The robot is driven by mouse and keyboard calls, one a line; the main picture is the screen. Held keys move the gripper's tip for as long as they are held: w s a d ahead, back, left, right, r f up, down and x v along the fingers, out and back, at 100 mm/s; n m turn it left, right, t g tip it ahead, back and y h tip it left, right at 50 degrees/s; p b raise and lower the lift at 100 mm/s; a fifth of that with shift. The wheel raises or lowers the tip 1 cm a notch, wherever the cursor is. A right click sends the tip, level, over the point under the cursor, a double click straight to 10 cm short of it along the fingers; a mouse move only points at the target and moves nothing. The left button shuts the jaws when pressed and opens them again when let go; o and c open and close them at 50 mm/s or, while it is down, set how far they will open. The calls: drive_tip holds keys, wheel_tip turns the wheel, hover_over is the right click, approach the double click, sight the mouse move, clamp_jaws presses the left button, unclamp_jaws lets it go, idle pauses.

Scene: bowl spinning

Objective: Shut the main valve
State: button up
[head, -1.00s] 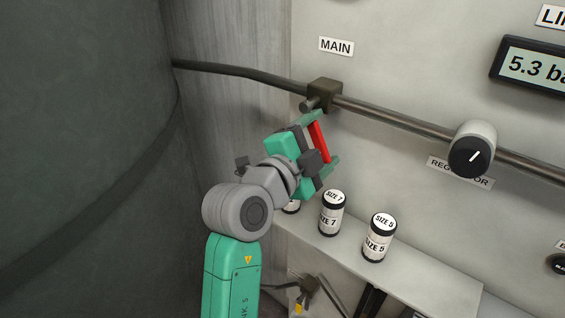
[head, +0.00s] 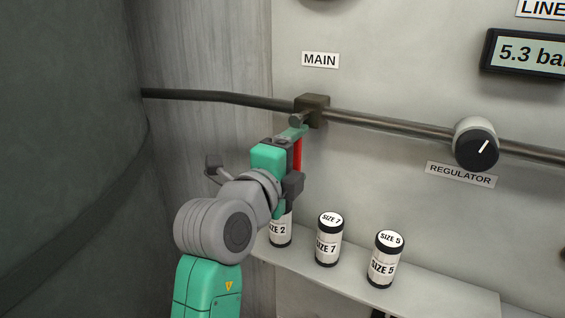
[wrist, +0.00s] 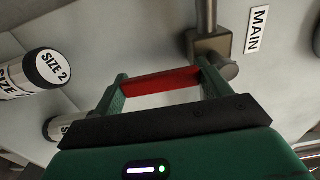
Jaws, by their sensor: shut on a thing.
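The main valve is a dark block (head: 313,108) on the pipe, below the MAIN label (head: 320,60); it also shows in the wrist view (wrist: 207,46). A short round stub (head: 297,121) sticks out of its front. A red bar (head: 298,153) stands upright just below the stub, across the line of the pipe. My gripper (head: 292,165) is around this bar, with one finger at each end of it. The wrist view shows the red bar (wrist: 160,82) spanning between the two green fingers. Whether the bar joins the stub is hidden by the upper finger.
Canisters SIZE 2 (head: 281,229), SIZE 7 (head: 329,240) and SIZE 5 (head: 386,260) stand on a shelf (head: 440,300) below. A regulator knob (head: 476,145) is on the pipe to the right. The display (head: 525,54) reads 5.3. A large dark cylinder (head: 65,150) fills the left.

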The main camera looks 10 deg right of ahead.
idle(0.3)
drive_tip(key=o, duration=1.4)
drive_tip(key=p+v, duration=0.1)
drive_tip(key=v, duration=0.6)
drive_tip(key=shift+s+a+p, duration=0.25)
drive_tip(key=shift+s+p, duration=0.1)
drive_tip(key=shift+p, duration=0.05)
